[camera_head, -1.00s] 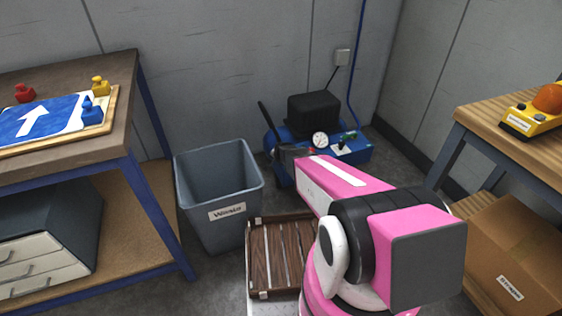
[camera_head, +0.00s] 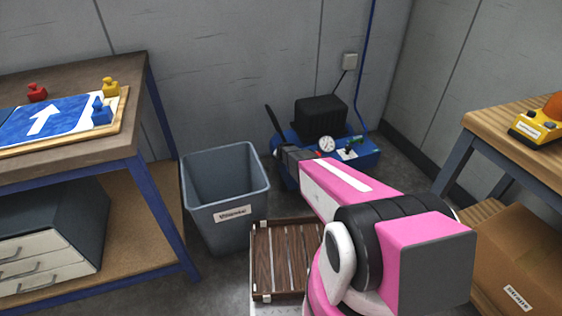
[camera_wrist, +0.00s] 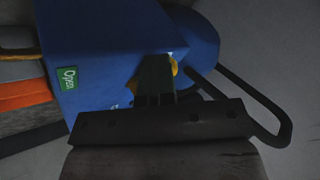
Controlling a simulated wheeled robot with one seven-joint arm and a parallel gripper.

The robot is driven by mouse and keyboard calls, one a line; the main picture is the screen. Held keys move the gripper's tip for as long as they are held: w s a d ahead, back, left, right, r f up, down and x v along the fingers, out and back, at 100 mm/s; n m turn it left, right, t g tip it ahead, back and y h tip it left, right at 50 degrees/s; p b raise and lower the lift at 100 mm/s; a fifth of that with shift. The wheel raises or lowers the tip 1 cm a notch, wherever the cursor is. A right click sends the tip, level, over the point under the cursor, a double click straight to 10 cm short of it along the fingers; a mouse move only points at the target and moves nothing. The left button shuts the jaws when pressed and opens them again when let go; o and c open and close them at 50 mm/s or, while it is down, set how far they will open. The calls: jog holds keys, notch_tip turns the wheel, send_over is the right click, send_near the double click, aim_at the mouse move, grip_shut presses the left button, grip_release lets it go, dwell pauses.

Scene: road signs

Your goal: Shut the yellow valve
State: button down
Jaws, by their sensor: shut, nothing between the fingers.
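The blue compressor (camera_head: 368,159) stands on the floor by the back wall, with a white gauge and a black top. In the wrist view, its blue body (camera_wrist: 105,40) fills the upper middle and bears a green "Open" label (camera_wrist: 68,80). Small yellow parts, likely the yellow valve (camera_wrist: 174,67), show on both sides of my gripper (camera_wrist: 156,68). The gripper's dark fingers are shut and in front of the valve, hiding most of it. I cannot tell whether they touch it or how the valve is turned.
A grey waste bin (camera_head: 226,190) and a slatted wooden crate (camera_head: 262,270) stand near my arm. A workbench (camera_head: 140,100) is at left, a wooden table (camera_head: 490,120) and cardboard box (camera_head: 535,260) at right. A black handle (camera_wrist: 255,100) rises beside the compressor body.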

jog(key=shift+w+a, duration=0.15)
jog(key=shift+w, duration=0.2)
jog(key=v, duration=1.1)
jog(key=shift+s, duration=0.3)
jog(key=s+d+r+n+g, duration=0.2)
jog(key=s+r, duration=0.3)
jog(key=s, duration=0.3)
jog(key=s+d+r+n+g, duration=0.2)
jog(key=s+d+r+n, duration=0.1)
jog(key=s, duration=0.5)
jog(key=s+d+r+n+g+h, duration=0.1)
jog(key=s+d+r+n+g, duration=0.1)
jog(key=s+d+r, duration=0.2)
jog(key=s+r, duration=0.3)
jog(key=s, duration=0.2)
jog(key=shift+g, duration=0.4)
